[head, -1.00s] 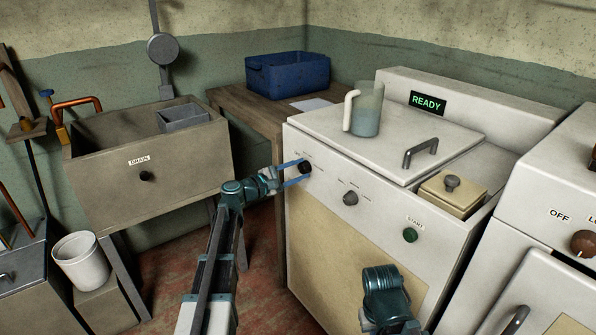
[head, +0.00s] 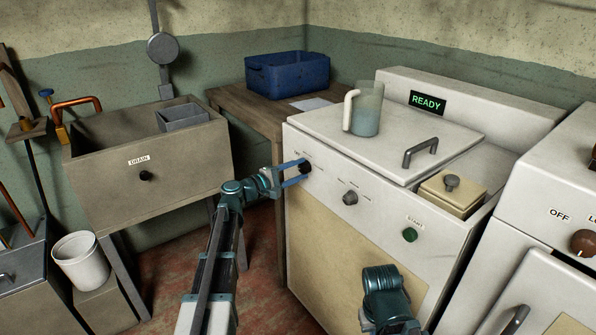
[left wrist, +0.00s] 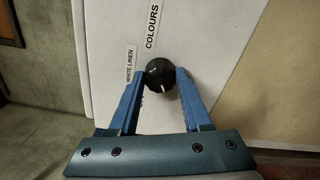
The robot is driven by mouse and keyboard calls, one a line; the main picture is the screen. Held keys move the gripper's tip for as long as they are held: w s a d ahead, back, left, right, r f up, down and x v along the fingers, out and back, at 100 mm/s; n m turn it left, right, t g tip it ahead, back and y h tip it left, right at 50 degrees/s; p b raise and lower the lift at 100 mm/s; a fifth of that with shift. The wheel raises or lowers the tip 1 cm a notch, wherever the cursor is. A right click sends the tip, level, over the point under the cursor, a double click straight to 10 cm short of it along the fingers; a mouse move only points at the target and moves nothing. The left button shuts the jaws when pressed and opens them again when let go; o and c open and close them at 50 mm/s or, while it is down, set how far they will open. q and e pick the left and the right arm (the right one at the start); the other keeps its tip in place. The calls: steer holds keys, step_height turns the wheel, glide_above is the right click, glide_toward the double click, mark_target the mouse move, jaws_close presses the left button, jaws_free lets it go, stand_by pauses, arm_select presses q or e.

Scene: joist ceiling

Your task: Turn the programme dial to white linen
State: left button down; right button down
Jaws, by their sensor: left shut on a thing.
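The programme dial (head: 304,166) is a small black knob at the left end of the washing machine's front panel. In the left wrist view the dial (left wrist: 159,72) has a light mark near its lower edge; I cannot surely tell which label it indicates. The labels "WHITE LINEN" (left wrist: 129,64) and "COLOURS" (left wrist: 152,32) stand on the panel to its left and above. Another label is partly hidden by a finger. My left gripper (head: 297,172) is shut on the dial, one blue finger on each side. Part of my right arm shows at the bottom; its fingers do not.
A jug (head: 367,110) stands on the machine's lid, near the lid handle (head: 421,152). The panel also has a grey knob (head: 350,198) and a green start button (head: 410,235). The display (head: 428,103) reads "READY". A sink (head: 100,190) stands at left.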

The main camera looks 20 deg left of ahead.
arm_select(q)
steer(key=shift+c, duration=1.7)
jaws_free()
steer(key=shift+s+a, duration=0.1)
steer(key=shift+s, duration=0.05)
steer(key=v, duration=1.3)
steer(key=shift+s+a, duration=0.15)
steer(key=shift+s, duration=0.05)
